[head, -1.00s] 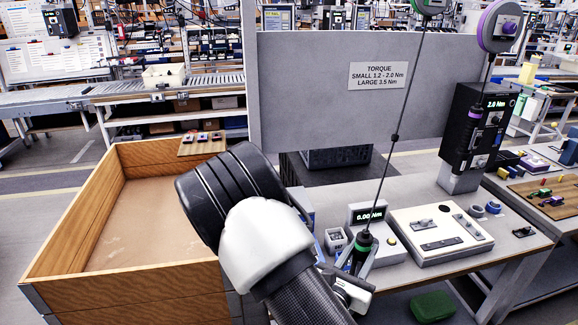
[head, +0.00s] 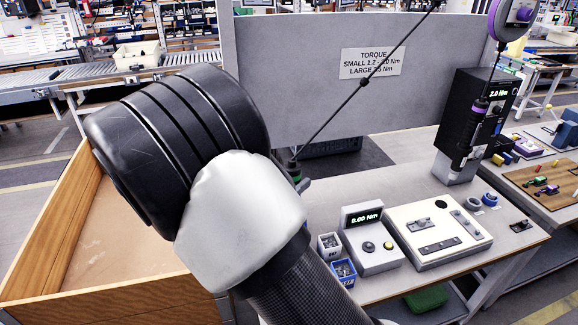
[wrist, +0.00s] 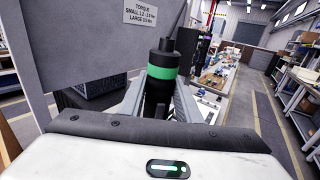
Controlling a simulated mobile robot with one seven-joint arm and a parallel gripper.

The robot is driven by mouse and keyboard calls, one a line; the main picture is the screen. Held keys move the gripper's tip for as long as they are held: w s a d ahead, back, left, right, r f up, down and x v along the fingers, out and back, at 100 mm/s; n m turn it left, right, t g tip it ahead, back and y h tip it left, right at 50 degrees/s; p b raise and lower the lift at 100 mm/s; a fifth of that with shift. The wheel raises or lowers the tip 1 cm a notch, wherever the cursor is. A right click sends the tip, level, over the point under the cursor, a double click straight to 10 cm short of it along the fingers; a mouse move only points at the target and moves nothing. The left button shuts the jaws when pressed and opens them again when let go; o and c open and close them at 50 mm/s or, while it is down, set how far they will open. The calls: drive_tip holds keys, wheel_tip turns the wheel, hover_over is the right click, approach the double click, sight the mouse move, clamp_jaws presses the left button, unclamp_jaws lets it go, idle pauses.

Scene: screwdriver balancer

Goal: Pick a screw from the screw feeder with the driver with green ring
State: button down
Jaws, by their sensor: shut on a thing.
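The driver with the green ring (head: 296,177) is mostly hidden behind my arm in the head view, and its cord slants up to the right. In the wrist view the driver (wrist: 162,72) stands upright, its green band clear and its lower end hidden. My gripper (wrist: 158,98) is shut on its dark body, one finger on each side. Two small bins, a grey one (head: 329,245) and a blue one (head: 343,273), hold small metal parts on the bench. I cannot tell which item is the screw feeder.
A torque display box (head: 371,238) reading 0.00 Nm and a white fixture plate (head: 440,236) stand on the bench (head: 400,185). A purple-ringed driver (head: 468,135) hangs by a black unit (head: 482,105). A grey panel (head: 290,90) stands behind. A wooden-sided box (head: 60,215) is left.

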drive_tip(key=shift+a+f+b, duration=0.35)
drive_tip(key=shift+f+b, duration=0.4)
drive_tip(key=shift+b, duration=0.15)
drive_tip(key=shift+f+b, duration=0.45)
drive_tip(key=shift+f, duration=0.1)
drive_tip(key=shift+w+f, duration=0.1)
drive_tip(key=shift+f, duration=0.05)
drive_tip(key=shift+f+b, duration=0.5)
drive_tip(key=shift+f, duration=0.2)
drive_tip(key=shift+f+b, duration=0.3)
drive_tip(key=shift+f, duration=0.5)
drive_tip(key=shift+f+b, duration=0.3)
drive_tip(key=shift+b, duration=0.05)
idle(0.4)
